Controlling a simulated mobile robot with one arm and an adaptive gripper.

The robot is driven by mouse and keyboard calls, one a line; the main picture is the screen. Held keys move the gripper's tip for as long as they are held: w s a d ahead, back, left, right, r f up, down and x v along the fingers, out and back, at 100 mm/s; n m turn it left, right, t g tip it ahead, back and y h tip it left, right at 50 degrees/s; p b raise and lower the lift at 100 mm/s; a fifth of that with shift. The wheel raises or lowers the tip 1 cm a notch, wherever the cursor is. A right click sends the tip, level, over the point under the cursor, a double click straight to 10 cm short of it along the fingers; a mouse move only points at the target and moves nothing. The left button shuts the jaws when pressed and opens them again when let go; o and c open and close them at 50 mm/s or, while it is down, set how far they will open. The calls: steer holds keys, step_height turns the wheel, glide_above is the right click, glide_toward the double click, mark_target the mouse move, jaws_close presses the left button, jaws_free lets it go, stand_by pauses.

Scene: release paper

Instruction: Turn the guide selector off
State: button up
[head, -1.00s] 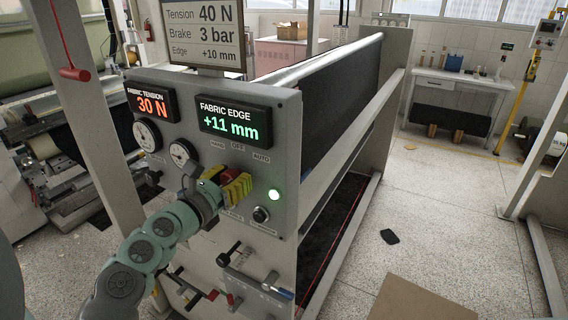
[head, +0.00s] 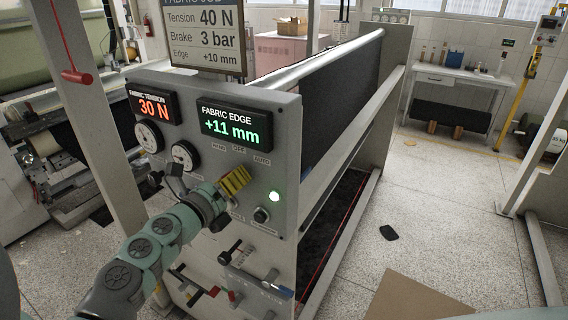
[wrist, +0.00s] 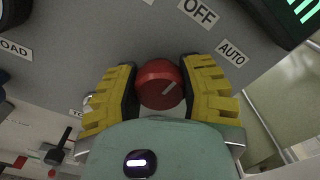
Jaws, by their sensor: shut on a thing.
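The guide selector is a round red knob (wrist: 160,84) on the grey panel (head: 285,120). Its white line points up and right in the wrist view, towards the AUTO label (wrist: 231,53). The OFF label (wrist: 198,11) is above it, left of AUTO. My gripper (wrist: 161,72) has its two yellow fingers shut on the knob, one on each side. In the head view my gripper (head: 235,181) is at the panel below the labels, and its fingers hide the knob.
Dials (head: 185,155) are to the left. The fabric edge display (head: 232,124) reads +11 mm. Levers (head: 230,253) stick out below.

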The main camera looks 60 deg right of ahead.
steer(key=shift+n, duration=0.4)
steer(key=o, duration=1.2)
steer(key=shift+s+a, duration=0.15)
steer(key=shift+a, duration=1.85)
steer(key=shift+s+a, duration=0.2)
steer(key=shift+a, duration=1.8)
steer(key=shift+s+a, duration=0.15)
steer(key=shift+a, duration=1.85)
